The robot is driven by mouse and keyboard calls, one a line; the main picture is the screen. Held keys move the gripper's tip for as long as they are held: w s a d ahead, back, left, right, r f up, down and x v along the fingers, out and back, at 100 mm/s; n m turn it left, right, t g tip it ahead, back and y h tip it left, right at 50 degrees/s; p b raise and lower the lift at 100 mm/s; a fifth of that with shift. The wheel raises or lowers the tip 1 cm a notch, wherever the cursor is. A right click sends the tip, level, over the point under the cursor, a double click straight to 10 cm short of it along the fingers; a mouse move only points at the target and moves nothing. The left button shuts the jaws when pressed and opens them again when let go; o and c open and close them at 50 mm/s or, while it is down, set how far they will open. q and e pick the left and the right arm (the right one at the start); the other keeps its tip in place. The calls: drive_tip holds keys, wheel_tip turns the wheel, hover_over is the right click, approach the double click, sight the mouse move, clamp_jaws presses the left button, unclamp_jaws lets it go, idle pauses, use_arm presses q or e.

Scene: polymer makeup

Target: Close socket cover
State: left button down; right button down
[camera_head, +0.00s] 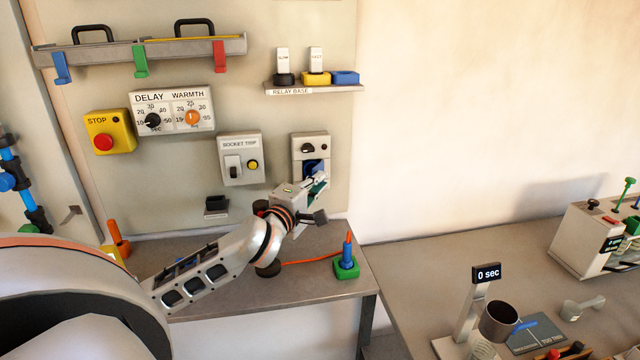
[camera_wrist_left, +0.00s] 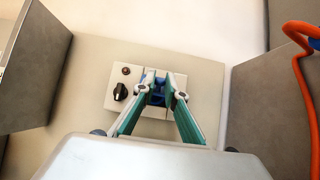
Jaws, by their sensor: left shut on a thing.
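The grey socket unit (camera_head: 311,139) is mounted on the wall panel, with a black knob (camera_head: 308,147) and a blue socket part (camera_head: 314,165) below it. The unit (camera_wrist_left: 118,72) also shows ahead in the left wrist view, with its black knob (camera_wrist_left: 120,92) beside the fingers. My left gripper (camera_head: 316,178) is at the lower part of the unit, its teal-lined fingers converging on the blue part (camera_wrist_left: 158,84). It is shut on what looks like the blue socket cover; the fingers hide most of it, so how far it stands open is unclear. My right gripper is out of view.
The socket trip box (camera_head: 240,160) is left of the unit, and the relay shelf (camera_head: 315,88) is above. On the bench below, a blue plug on a green base (camera_head: 346,262) trails an orange cable (camera_head: 312,261). Bare wall lies to the right.

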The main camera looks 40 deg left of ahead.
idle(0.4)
use_arm(q)
drive_tip(key=c, duration=2.1)
unclamp_jaws()
drive_tip(key=v, duration=1.2)
drive_tip(key=shift+a, duration=0.1)
